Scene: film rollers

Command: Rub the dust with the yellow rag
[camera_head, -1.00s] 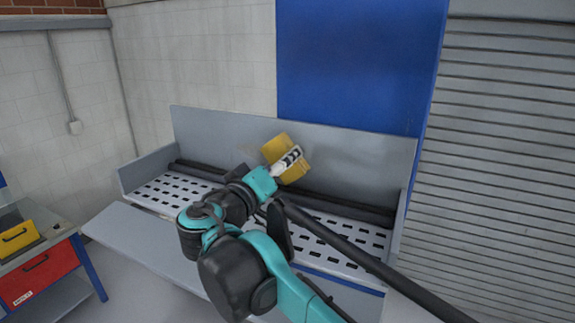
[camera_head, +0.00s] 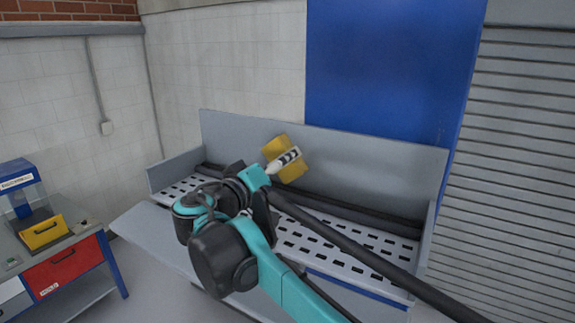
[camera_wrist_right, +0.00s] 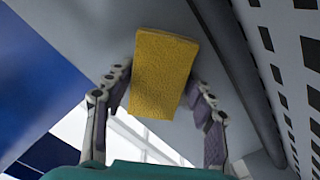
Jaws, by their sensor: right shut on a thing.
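The yellow rag (camera_head: 294,174) is a thick block in the head view, in front of the grey back panel (camera_head: 375,160) of the metal bench. I cannot tell for sure whether it touches the panel. My right gripper (camera_head: 284,160) is shut on the rag. In the right wrist view the rag (camera_wrist_right: 162,75) sits between the two fingers of my right gripper (camera_wrist_right: 160,88), with the grey panel behind it. I cannot make out dust clearly on the panel; the rag and arm cover part of it. My left gripper is not in view.
The perforated bench shelf (camera_head: 300,240) runs below the panel, with a dark roller (camera_head: 385,222) along its back. A blue board (camera_head: 385,65) and a grey shutter (camera_head: 515,170) stand behind. A workbench with a red drawer (camera_head: 65,268) is at the left.

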